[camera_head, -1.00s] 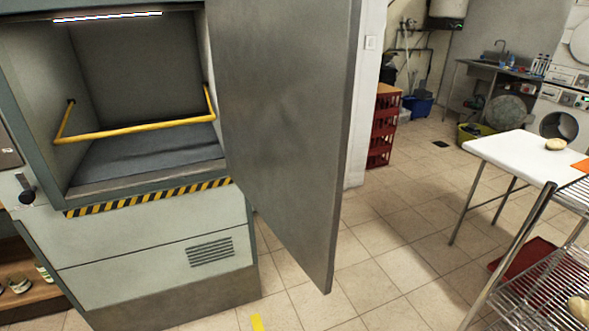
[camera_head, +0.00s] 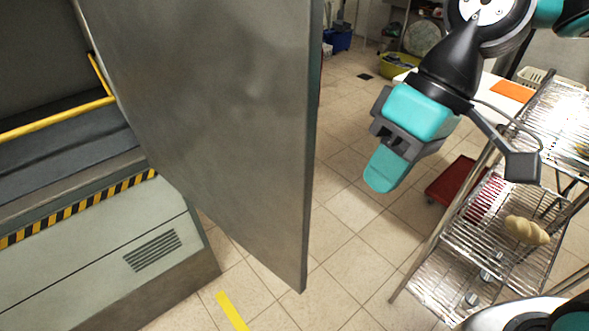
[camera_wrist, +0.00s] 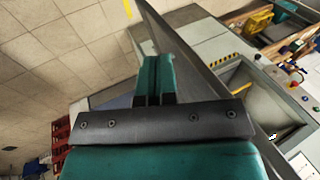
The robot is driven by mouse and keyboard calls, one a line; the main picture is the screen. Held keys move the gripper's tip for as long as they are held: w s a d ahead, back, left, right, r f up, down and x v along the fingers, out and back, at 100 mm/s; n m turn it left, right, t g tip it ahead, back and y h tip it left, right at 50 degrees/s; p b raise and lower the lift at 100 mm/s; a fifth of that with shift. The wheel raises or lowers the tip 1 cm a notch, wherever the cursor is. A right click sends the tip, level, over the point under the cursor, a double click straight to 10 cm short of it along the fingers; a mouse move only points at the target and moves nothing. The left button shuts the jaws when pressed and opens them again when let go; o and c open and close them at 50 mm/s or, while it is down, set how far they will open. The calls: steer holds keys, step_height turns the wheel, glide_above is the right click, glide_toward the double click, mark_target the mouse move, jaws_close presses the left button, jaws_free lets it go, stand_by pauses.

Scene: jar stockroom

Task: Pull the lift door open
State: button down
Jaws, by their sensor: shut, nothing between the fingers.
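The lift door (camera_head: 225,120) is a tall grey metal panel standing swung wide out from the lift (camera_head: 110,255). The lift compartment behind it is open, with a yellow bar (camera_head: 60,118) across it. My gripper (camera_head: 384,172) is to the right of the door's free edge in the head view, apart from it in that picture, with teal fingers pointing down. It is shut and holds nothing. In the wrist view my gripper's fingers (camera_wrist: 156,62) show beside the door (camera_wrist: 180,45), which runs as a slanted panel behind them; I cannot tell whether they touch.
A wire shelf rack (camera_head: 480,235) with bread on it stands at the right. A red tray (camera_head: 455,182) lies low beside it. A yellow strip (camera_head: 231,311) marks the floor. Tiled floor lies open between door and rack. A red crate stack (camera_wrist: 60,138) shows in the wrist view.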

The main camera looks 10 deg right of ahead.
steer(key=w+d+n+g+y+p, duration=0.15)
steer(key=w+g+p, duration=0.4)
steer(key=w, duration=0.55)
steer(key=s+a+f+p, duration=0.3)
steer(key=s+a+f, duration=0.3)
steer(key=s+a, duration=0.1)
steer(key=shift+s+a+f+p, duration=0.2)
steer(key=shift+s+a+p, duration=0.1)
steer(key=shift+a, duration=0.45)
steer(key=shift+t+y, duration=0.25)
